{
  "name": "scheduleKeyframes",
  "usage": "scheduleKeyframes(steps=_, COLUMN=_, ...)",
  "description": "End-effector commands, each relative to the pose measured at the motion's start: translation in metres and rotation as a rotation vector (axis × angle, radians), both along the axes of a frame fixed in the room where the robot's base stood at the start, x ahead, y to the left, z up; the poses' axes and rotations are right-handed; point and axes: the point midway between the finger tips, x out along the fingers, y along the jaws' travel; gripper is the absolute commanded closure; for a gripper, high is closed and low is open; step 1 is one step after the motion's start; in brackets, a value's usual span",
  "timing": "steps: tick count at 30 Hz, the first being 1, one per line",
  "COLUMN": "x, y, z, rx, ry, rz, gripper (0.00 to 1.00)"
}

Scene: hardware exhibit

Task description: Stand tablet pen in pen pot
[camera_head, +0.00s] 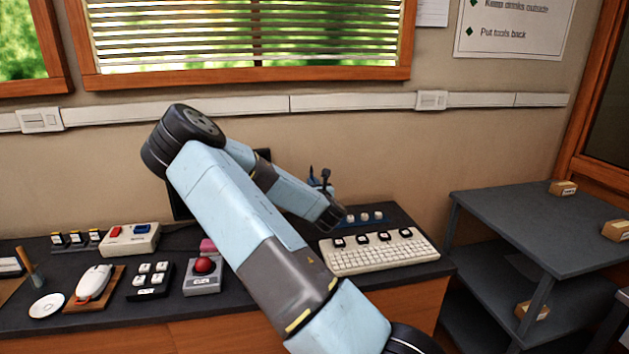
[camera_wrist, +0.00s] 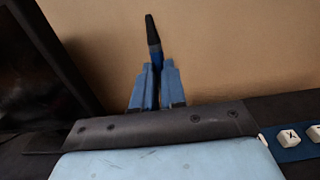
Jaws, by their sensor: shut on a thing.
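My gripper (camera_wrist: 155,88) shows in the wrist view with its blue fingers close together around the tablet pen (camera_wrist: 152,32). The pen is dark with a blue part. Its dark end sticks up beyond the fingertips, leaning slightly left in that view. In the head view my gripper (camera_head: 319,186) is behind the keyboard, near the back wall, with the dark pen (camera_head: 326,174) upright at it. The lower part of the pen is hidden. I cannot make out the pen pot for certain in either view; my arm hides part of the desk.
A pale keyboard (camera_head: 380,253) and a blue strip with white keys (camera_head: 371,217) lie close to my gripper. A dark screen (camera_wrist: 35,70) stands at left in the wrist view. Grey shelves (camera_head: 530,225) stand right.

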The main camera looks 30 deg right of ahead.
Motion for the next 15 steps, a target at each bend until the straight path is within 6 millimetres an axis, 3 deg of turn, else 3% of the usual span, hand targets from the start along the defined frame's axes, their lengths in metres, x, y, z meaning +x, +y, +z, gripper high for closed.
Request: scheduleKeyframes(steps=15, x=0.0, y=0.001, z=-0.034, rx=0.0, ry=0.002, rz=0.001, gripper=1.0)
